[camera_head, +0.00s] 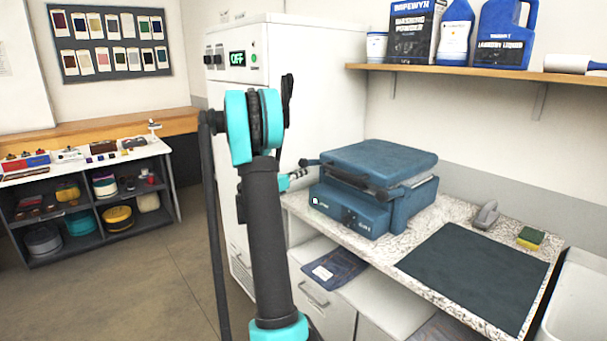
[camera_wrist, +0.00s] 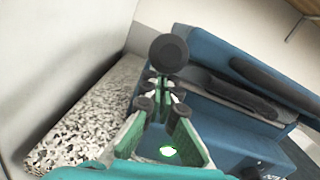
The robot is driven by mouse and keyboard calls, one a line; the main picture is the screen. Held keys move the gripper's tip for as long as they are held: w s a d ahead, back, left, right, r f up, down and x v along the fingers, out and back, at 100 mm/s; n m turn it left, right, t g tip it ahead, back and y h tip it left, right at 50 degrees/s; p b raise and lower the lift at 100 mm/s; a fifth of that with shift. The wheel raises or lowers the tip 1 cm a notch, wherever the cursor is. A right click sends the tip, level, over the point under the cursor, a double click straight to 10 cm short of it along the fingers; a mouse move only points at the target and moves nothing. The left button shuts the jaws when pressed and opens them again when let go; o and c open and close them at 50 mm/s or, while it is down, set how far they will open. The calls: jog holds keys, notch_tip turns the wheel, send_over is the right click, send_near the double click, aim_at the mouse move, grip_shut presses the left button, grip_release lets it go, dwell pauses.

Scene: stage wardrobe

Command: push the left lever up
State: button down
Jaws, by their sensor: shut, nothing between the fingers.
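The blue press (camera_head: 372,190) stands on the speckled counter, with its padded lid above its body. A dark round knob (camera_head: 309,162) sticks out at its left side, apparently the end of the left lever. In the wrist view this black knob (camera_wrist: 168,54) is large, just above and beyond my fingertips. My gripper (camera_wrist: 162,86) is shut and empty, with its tips just below the knob; I cannot tell whether they touch. In the head view my gripper (camera_head: 301,173) shows beside the press's left front corner, partly hidden by my arm. The lever's shaft is mostly hidden.
Dark grip bars (camera_wrist: 235,92) run along the press front. A dark mat (camera_head: 475,278), a grey handled tool (camera_head: 486,214) and a sponge (camera_head: 530,238) lie to the right. A tall white cabinet (camera_head: 320,100) stands behind. The counter (camera_wrist: 85,125) left of the press is clear.

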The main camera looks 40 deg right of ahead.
jog(key=shift+r+y, duration=0.9)
jog(key=shift+r, duration=0.2)
jog(key=r+y, duration=0.1)
jog(key=d+r+y, duration=0.1)
jog(key=r, duration=0.1)
jog(key=r+y, duration=0.1)
jog(key=y, duration=0.1)
jog(key=shift+d+r+g, duration=0.25)
jog(key=shift+r+g, duration=0.05)
jog(key=shift+r, duration=0.1)
jog(key=d+r+y, duration=0.3)
jog(key=r+y, duration=0.1)
jog(key=y, duration=0.1)
jog(key=shift+w+d+r, duration=0.2)
jog(key=shift+d, duration=0.15)
jog(key=shift+w+d+r, duration=0.1)
jog(key=shift+d+r, duration=0.3)
jog(key=shift+d, duration=0.3)
jog(key=shift+w+d+r, duration=0.1)
jog(key=shift+d+r, duration=0.3)
jog(key=shift+d, duration=0.25)
jog(key=shift+s+d+r, duration=0.1)
jog(key=shift+d, duration=0.05)
